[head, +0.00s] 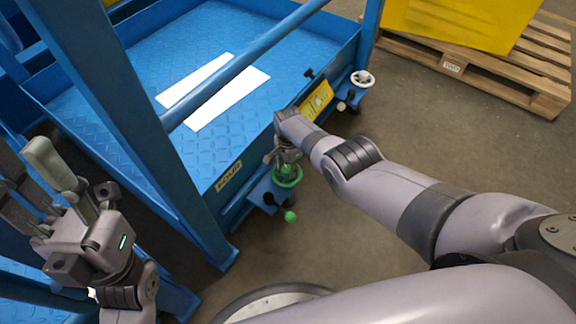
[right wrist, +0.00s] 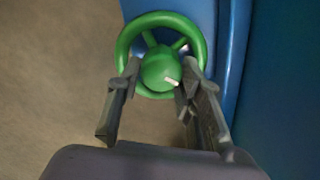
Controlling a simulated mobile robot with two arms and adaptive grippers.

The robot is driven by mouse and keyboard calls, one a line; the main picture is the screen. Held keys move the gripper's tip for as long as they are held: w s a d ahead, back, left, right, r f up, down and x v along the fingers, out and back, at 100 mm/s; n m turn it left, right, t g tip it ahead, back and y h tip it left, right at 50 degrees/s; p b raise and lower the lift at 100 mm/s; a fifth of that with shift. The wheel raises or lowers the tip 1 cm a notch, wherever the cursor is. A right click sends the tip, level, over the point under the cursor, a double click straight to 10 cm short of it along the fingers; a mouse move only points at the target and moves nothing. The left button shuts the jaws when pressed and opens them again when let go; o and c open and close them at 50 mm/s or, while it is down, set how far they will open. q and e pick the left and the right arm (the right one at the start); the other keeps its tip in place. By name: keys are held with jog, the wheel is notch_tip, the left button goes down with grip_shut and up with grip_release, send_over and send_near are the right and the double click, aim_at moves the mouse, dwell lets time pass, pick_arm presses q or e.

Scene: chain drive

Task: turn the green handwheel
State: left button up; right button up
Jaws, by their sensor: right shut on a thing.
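The green handwheel (head: 290,181) sits on a blue bracket at the near side of the blue platform. In the right wrist view the handwheel (right wrist: 124,42) shows its rim, spokes and round hub with a white mark. My right gripper (head: 284,160) is at the wheel, partly covering it from above. In the wrist view the right gripper's fingers (right wrist: 160,86) lie on either side of the hub and are shut on the wheel. My left gripper (head: 60,180) is far left, away from the wheel, its fingers apart and empty.
A green ball knob (head: 290,216) sticks out below the wheel. A white handwheel (head: 363,78) stands further along the platform (head: 215,40). A wooden pallet (head: 500,75) lies at the back right. Floor right of the wheel is clear.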

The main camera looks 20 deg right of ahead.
aim_at(288, 168)
dwell(0.4)
jog(key=o, duration=1.2)
jog(key=shift+c, duration=0.2)
jog(key=shift+r, duration=0.15)
jog(key=shift+r, duration=0.45)
notch_tip(288, 168, up, 11)
jog(key=shift+f, duration=0.15)
